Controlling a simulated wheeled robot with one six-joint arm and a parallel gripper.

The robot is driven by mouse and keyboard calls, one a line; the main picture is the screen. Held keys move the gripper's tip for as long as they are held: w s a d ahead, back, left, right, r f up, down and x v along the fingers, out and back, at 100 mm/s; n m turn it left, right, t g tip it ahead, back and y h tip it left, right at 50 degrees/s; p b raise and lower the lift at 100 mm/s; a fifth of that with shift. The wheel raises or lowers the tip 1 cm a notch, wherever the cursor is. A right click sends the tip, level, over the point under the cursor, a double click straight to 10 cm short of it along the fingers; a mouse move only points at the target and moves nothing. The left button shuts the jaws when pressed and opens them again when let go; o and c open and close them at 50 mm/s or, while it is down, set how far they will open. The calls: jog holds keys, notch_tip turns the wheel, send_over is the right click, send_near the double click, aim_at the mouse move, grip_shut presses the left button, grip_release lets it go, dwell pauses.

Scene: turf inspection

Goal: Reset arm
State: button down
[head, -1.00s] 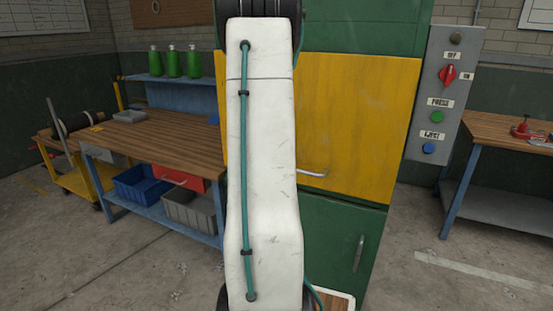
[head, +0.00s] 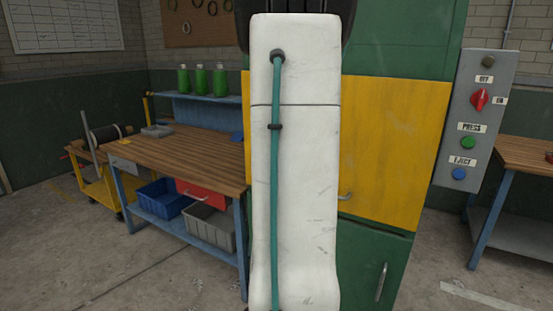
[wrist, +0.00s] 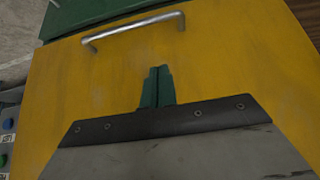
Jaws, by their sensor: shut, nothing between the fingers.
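My white arm link with a teal hose stands upright across the middle of the head view, in front of the cabinet. My gripper (wrist: 157,87) shows in the wrist view as two dark green fingers held together, with nothing between them. It is in front of the yellow door (wrist: 230,70), apart from the silver bar handle (wrist: 133,32). I cannot tell whether the fingertips touch the door. In the head view the yellow door (head: 395,150) looks closed, and its handle (head: 345,196) is partly hidden by my arm. My gripper is hidden there.
A control panel (head: 478,120) with a red switch and green and blue buttons hangs right of the cabinet. A workbench (head: 175,155) with bins below stands left, near a yellow cart (head: 103,190). Another table (head: 525,155) is at right. Floor at lower left is clear.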

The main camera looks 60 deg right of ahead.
jog(key=w+a+n+y, duration=0.25)
jog(key=a+n, duration=0.25)
jog(key=a, duration=1.2)
jog(key=w+a+n+y, duration=0.1)
jog(key=a+n+y, duration=0.35)
jog(key=a, duration=1.25)
jog(key=s+a+n+t, duration=0.1)
jog(key=a+n, duration=0.3)
jog(key=a, duration=0.6)
jog(key=s+a+r+n+t, duration=0.1)
jog(key=s+a+n, duration=0.3)
jog(key=a, duration=0.6)
jog(key=shift+n, duration=0.75)
